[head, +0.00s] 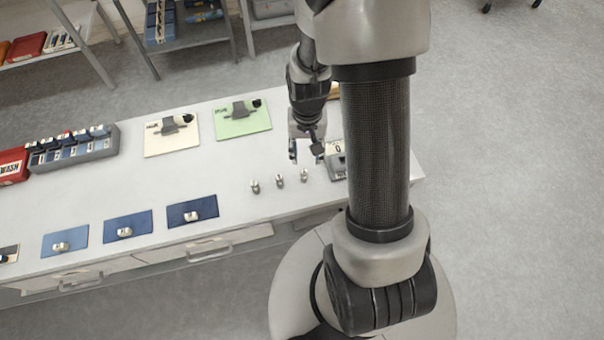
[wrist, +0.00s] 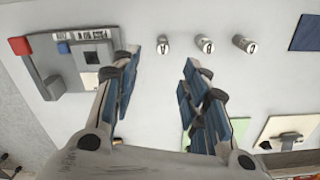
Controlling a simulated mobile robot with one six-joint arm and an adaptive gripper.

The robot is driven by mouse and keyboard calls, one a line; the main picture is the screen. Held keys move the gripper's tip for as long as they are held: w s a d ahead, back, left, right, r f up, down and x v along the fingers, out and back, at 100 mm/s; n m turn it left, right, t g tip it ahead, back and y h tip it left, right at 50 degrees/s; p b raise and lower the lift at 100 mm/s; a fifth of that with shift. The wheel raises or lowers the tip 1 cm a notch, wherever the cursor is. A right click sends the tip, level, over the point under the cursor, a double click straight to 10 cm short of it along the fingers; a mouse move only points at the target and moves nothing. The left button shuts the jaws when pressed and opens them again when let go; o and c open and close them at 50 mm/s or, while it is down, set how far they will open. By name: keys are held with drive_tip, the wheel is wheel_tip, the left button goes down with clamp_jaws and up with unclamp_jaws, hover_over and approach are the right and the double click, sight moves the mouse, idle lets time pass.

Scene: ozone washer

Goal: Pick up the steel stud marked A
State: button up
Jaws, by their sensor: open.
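Three small steel studs stand in a row on the white bench. In the head view they are a left stud (head: 254,187), a middle stud (head: 279,181) and a right stud (head: 303,176). In the wrist view the order is reversed, with the right one at the left (wrist: 162,44), then the middle one (wrist: 205,44) and the left one (wrist: 243,43). Each has a dark mark on top, too small to read surely. My gripper (head: 307,152) is open and empty. In the wrist view its fingertips (wrist: 162,58) are apart, with the right stud showing just beyond the gap.
A grey device (head: 337,165) stands beside the studs, partly behind my arm. A green board (head: 243,118) and a cream board (head: 171,133) lie behind. Blue mats (head: 192,211) line the front edge. A grey rack (head: 75,150) stands at left.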

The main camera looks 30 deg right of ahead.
sight(304, 171)
drive_tip(key=f+b, duration=0.1)
drive_tip(key=f, duration=0.2)
drive_tip(key=f+b, duration=0.1)
drive_tip(key=f, duration=0.3)
drive_tip(key=f+b, duration=0.1)
drive_tip(key=f, duration=0.2)
drive_tip(key=shift+w+a+f, duration=0.15)
drive_tip(key=shift+w, duration=0.1)
drive_tip(key=shift+c, duration=0.2)
clamp_jaws()
